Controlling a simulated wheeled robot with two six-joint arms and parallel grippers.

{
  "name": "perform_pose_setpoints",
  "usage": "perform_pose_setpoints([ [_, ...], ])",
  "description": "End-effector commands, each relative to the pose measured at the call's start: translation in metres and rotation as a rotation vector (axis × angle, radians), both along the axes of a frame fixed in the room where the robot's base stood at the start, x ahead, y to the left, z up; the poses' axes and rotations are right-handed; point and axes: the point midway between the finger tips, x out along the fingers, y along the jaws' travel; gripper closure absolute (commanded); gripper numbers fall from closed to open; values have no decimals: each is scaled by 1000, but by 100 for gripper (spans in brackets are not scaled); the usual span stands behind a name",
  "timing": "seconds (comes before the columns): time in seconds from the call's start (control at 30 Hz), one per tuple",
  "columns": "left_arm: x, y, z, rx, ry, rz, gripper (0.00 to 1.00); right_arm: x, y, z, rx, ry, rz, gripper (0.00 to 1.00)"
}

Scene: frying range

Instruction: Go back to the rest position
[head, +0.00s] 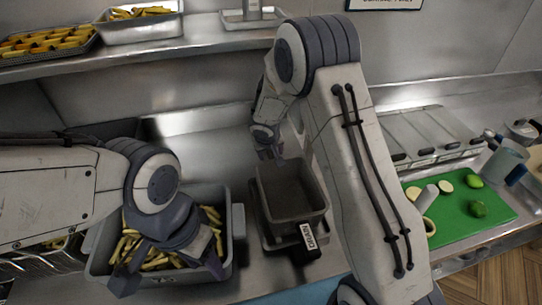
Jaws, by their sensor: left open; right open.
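My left gripper (172,262) is open over the grey bin of fries (230,262); its fingers point down and hide part of the fries. I cannot tell whether they touch them. My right gripper (270,153) is open and empty. It is above the far end of an empty dark container (290,198) that bears a DRAIN label (309,236) at its front. My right arm crosses the middle of the view and hides part of the counter behind it.
A shelf (205,40) at the back holds trays of fries and wedges (140,30). At the right are a green cutting board (460,215) with cut vegetables, a row of lidded bins (425,138) and a blue-grey jug (507,160).

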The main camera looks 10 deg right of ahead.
Motion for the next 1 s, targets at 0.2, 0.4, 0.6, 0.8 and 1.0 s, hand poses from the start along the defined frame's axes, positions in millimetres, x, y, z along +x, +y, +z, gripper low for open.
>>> perform_pose_setpoints([
  [0.2,0,0,0,0,0,0,50,-18,8,42,0,-4,-1,33],
  [0.4,0,0,0,0,0,0,50,-29,12,62,-2,-1,-1,33],
  [0.6,0,0,0,0,0,0,50,-33,14,68,-1,1,2,33],
  [0.8,0,0,1,0,0,0,50,-77,43,97,-9,48,67,33],
  [1.0,0,0,0,0,0,0,50,-198,88,136,15,196,245,33],
])
